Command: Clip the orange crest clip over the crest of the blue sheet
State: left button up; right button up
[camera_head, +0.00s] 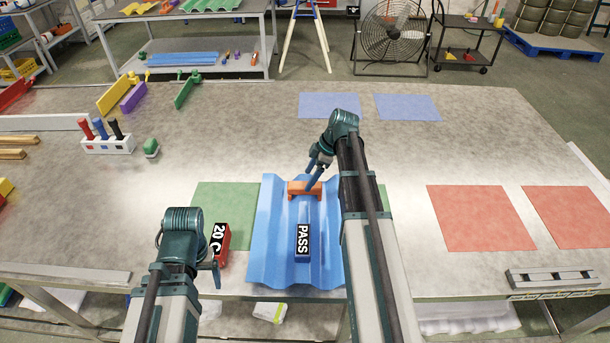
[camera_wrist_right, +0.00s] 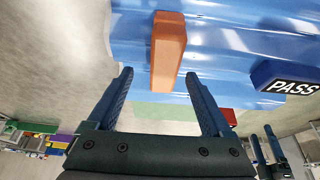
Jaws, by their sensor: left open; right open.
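The blue corrugated sheet (camera_head: 268,235) lies on the table, partly over a green mat (camera_head: 222,205). The orange crest clip (camera_head: 298,188) rests across the far part of the sheet; whether it is seated over a crest I cannot tell. In the right wrist view, the clip (camera_wrist_right: 168,50) lies on the blue sheet (camera_wrist_right: 225,60), just ahead of my open fingers and between their lines. My right gripper (camera_head: 314,178) is open at the clip and empty. My left gripper (camera_head: 214,275) is open, low beside the sheet's left edge.
A blue block marked PASS (camera_head: 303,243) sits on the sheet. A red block marked 20 C (camera_head: 220,243) stands left of the sheet, close to my left gripper. Red mats (camera_head: 480,218) lie right and blue mats (camera_head: 330,105) at the back. Table space between them is clear.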

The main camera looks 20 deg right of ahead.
aim_at(306, 182)
jog(key=p+v, duration=0.7)
jog(key=v, duration=0.2)
jog(key=shift+d+r+p, duration=0.2)
jog(key=shift+r+p, duration=0.1)
jog(key=shift+w+f, duration=0.1)
jog(key=shift+f, duration=0.05)
jog(key=b+x, duration=1.1)
jog(key=x, duration=0.1)
jog(key=shift+w+f+b, duration=0.25)
jog(key=shift+b, duration=0.15)
jog(key=shift+s+r, duration=0.1)
